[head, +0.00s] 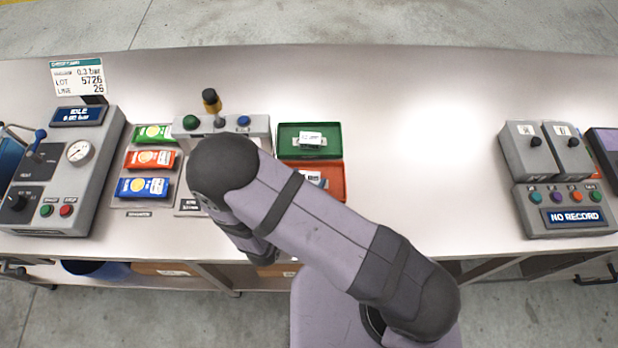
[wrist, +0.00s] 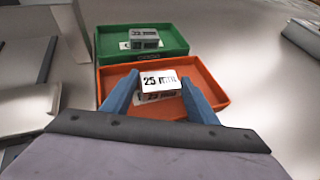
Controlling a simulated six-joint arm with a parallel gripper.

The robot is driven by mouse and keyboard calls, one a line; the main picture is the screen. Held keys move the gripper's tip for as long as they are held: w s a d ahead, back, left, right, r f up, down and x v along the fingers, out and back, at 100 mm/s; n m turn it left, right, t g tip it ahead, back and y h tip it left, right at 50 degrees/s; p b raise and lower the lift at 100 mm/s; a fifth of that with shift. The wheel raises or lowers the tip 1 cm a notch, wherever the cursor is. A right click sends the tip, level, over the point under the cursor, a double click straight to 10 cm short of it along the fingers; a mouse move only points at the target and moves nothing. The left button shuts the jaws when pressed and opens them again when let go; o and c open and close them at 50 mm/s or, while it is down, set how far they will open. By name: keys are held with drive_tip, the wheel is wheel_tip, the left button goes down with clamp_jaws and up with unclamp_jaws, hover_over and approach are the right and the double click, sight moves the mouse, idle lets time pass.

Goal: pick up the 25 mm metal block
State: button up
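The 25 mm metal block (wrist: 160,80) carries a white "25 mm" label on top and sits in the orange tray (wrist: 213,86). In the head view the orange tray (head: 336,182) is partly hidden by my arm. My gripper (wrist: 160,84) has its two blue fingers on either side of the block, close to its sides. The fingers look open, with narrow gaps to the block; contact is hard to judge. My gripper is hidden behind my arm in the head view.
A green tray (wrist: 180,42) behind the orange one holds a similar labelled metal block (wrist: 144,35). To the left are a grey fixture (head: 262,128) and several coloured packets. A gauge panel (head: 60,180) stands far left, a record panel (head: 565,210) far right. The middle-right bench is clear.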

drive_tip(key=shift+r, duration=0.15)
wheel_tip(320, 180, up, 10)
drive_tip(key=b, duration=0.1)
idle(1.0)
